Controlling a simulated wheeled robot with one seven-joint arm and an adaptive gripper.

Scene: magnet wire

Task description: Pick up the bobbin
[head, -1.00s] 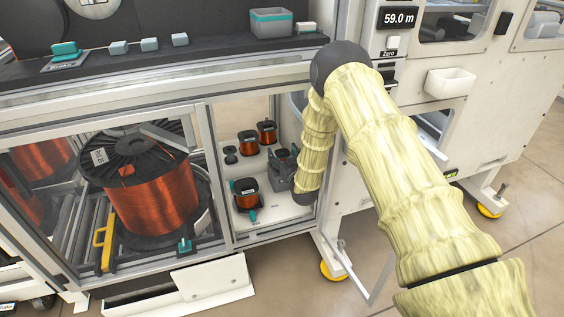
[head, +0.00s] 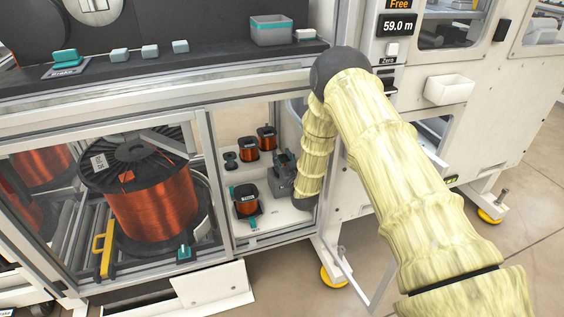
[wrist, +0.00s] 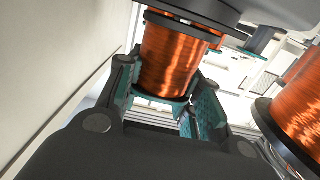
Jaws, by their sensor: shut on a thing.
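Several small copper-wound bobbins with black flanges stand on the white shelf (head: 285,215) inside the open cabinet bay in the head view. One bobbin (head: 246,201) is at the front, and another (head: 266,138) is at the back. My gripper (head: 281,165) is inside the bay, right of the front bobbin. In the wrist view its teal-padded fingers are shut on a copper bobbin (wrist: 174,62), which sits between them. A second bobbin (wrist: 302,108) is close on the right in the wrist view.
A large copper spool (head: 152,212) stands in the bay to the left, behind a metal frame post (head: 216,180). The bay's frame and white cabinet side (head: 345,195) are close around my arm. A small empty, dark-flanged spool (head: 231,160) stands at the shelf's back left.

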